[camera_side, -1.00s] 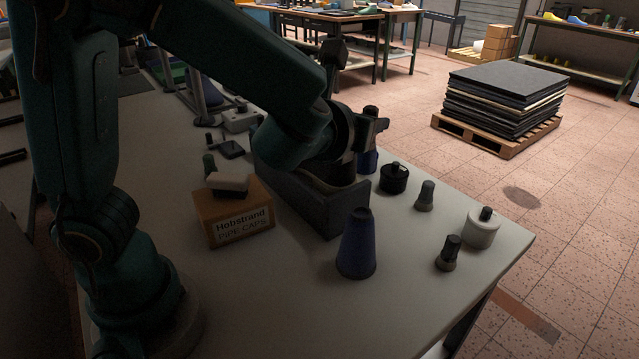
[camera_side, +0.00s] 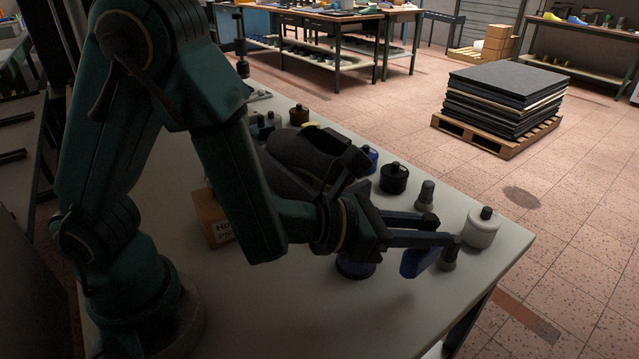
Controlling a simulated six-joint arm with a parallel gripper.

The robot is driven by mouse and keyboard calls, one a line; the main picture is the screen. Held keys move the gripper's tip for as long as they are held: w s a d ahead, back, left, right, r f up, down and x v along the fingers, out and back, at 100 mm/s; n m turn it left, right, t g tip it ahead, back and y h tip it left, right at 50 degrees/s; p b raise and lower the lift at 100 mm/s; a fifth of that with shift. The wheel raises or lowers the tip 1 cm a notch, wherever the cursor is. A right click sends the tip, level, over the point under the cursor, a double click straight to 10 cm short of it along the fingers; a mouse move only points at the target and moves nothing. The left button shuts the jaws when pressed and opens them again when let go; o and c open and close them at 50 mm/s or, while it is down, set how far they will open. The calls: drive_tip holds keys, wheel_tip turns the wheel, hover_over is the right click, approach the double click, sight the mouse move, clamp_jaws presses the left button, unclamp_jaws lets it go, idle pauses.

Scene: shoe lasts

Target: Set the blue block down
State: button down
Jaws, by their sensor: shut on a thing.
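The blue block (camera_side: 417,262) is at the front right of the table, between the fingers of my gripper (camera_side: 428,234). The gripper is shut on it and points right. The block hangs slightly tilted, and its lower end appears to be above the table (camera_side: 400,310); the exact gap is hard to tell. The upper part of the block is partly hidden by a finger.
A small dark bottle (camera_side: 449,254) stands close to the fingertips. A white pot (camera_side: 482,228), a grey-capped bottle (camera_side: 425,196) and a black pot (camera_side: 393,178) stand along the right edge. A cardboard box (camera_side: 213,220) is partly hidden by my arm. The front tabletop is clear.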

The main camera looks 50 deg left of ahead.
sight(417, 264)
drive_tip(key=shift+f, duration=2.85)
drive_tip(key=shift+f, duration=0.55)
drive_tip(key=c, duration=0.6)
unclamp_jaws()
